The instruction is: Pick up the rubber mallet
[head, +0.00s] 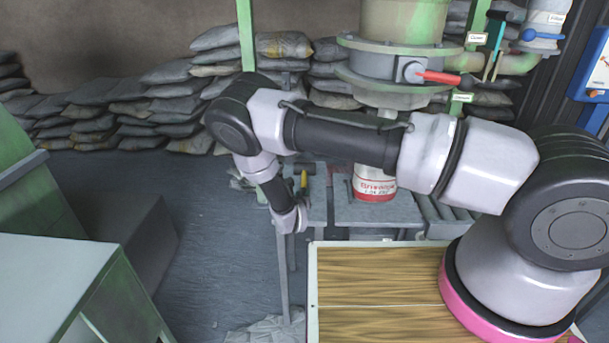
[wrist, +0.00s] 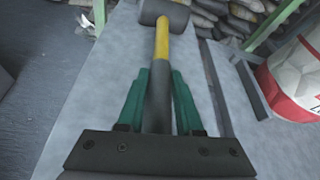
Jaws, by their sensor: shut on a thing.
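The rubber mallet (wrist: 162,48) has a dark grey head, a yellow upper handle and a dark grip. In the wrist view its head points away from me, at the top edge. My gripper (wrist: 159,88) has its green fingers on both sides of the dark grip and is shut on it. The mallet is over the grey table top (wrist: 100,95); I cannot tell whether it still touches it. In the head view only a yellow bit of the mallet (head: 303,179) shows beside my wrist, and my arm hides the fingers.
A white and red container (head: 374,183) stands on the table under the green hopper outlet (head: 395,60), right of the mallet. Grey sacks (head: 120,110) are stacked along the back wall. Open floor (head: 220,230) lies left of the table.

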